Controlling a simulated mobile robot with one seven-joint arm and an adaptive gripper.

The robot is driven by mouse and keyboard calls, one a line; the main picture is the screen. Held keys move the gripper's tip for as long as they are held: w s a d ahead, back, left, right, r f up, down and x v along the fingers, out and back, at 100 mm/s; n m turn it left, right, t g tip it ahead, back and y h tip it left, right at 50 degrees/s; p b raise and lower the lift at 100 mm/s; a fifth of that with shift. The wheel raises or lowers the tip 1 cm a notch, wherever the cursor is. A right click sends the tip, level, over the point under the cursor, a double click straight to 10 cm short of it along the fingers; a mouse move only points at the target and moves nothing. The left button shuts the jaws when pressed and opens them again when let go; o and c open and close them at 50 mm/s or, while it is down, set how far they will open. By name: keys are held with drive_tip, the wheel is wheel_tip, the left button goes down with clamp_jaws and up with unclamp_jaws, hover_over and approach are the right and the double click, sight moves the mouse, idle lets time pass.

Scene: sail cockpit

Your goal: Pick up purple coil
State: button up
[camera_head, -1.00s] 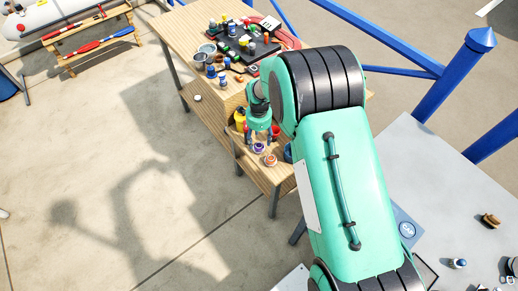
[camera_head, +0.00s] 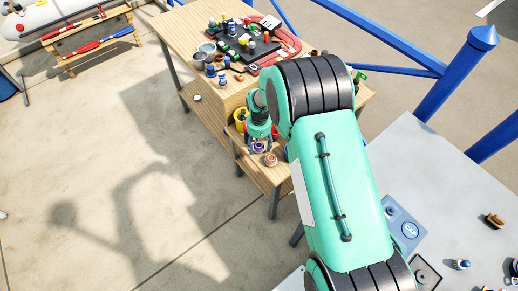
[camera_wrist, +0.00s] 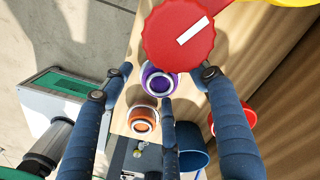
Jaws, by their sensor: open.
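The purple coil (camera_wrist: 159,81), a ring with a white centre, lies on the wooden lower shelf. It also shows in the head view (camera_head: 258,147), partly covered by my fingers. My gripper (camera_wrist: 165,82) is open and empty. In the wrist view its dark blue fingers spread around the coil, two at the sides and one below, with the coil between the tips. Whether any finger touches it cannot be told. In the head view my gripper (camera_head: 260,141) is right over the coil.
An orange coil (camera_wrist: 143,120) sits close beside the purple one. A red-lidded container (camera_wrist: 180,35) stands near the fingertips. A blue cup (camera_wrist: 190,148) and red cup (camera_wrist: 232,118) are at the right. The cluttered upper worktop (camera_head: 190,30) rises behind.

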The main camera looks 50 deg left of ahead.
sight(259, 145)
drive_tip(key=shift+f, duration=0.5)
drive_tip(key=c, duration=1.2)
drive_tip(key=shift+r, duration=0.1)
wheel_tip(259, 145, up, 10)
drive_tip(key=shift+f+p, duration=0.1)
drive_tip(key=shift+p, duration=1)
